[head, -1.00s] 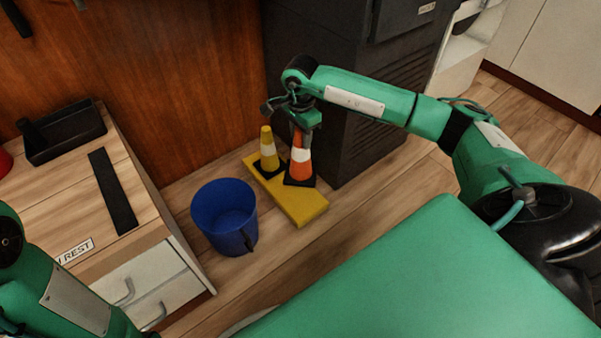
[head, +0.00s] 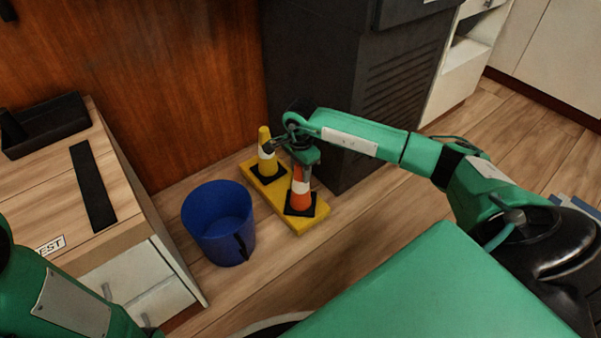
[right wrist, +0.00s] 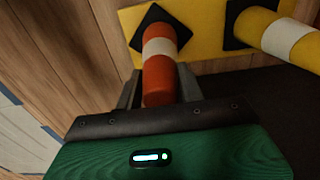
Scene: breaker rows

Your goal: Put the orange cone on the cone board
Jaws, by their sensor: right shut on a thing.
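The orange cone (head: 300,198) has a white band and a black square base. It stands upright over the front part of the yellow cone board (head: 315,231), and its base looks to be at the board's surface; I cannot tell if it bears fully on it. My right gripper (head: 303,165) is shut on the cone's top from above. In the right wrist view the orange cone (right wrist: 160,75) runs from between the fingers to its black base over the yellow board (right wrist: 200,18). My left gripper is out of view; only my left arm shows.
A yellow cone (head: 266,158) stands on the board's back part. A blue bucket (head: 218,222) stands left of the board. A dark cabinet (head: 350,110) is close behind on the right. A wooden-topped drawer unit (head: 60,200) is at left. Floor in front of the board is clear.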

